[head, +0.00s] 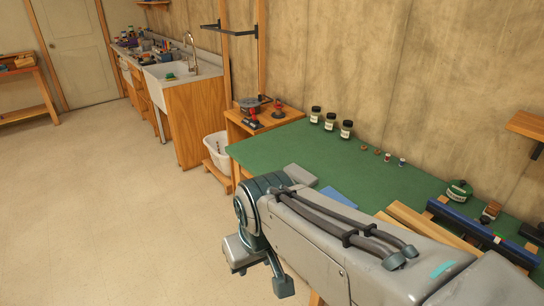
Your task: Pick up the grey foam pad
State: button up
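A grey flat pad (300,172) lies on the green bench top (270,146), near its front left part. It matches the grey foam pad, and its near side is partly hidden behind my arm. My arm reaches in from the lower right and crosses in front of the bench. The end of my arm, where my gripper (262,272) seems to be, hangs over the floor in front of the bench, left of and below the pad in the picture. Nothing held is visible.
A blue sheet (338,196) lies right of the pad. Jars (330,122) and small items stand along the wall. Wooden boards (425,226) and a blue bar tool (482,232) lie at the right. A white bin (216,148) stands beyond the bench. The floor at left is clear.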

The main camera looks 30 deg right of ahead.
aim_at(300, 175)
jog(key=i, duration=2.85)
jog(key=z, duration=3.75)
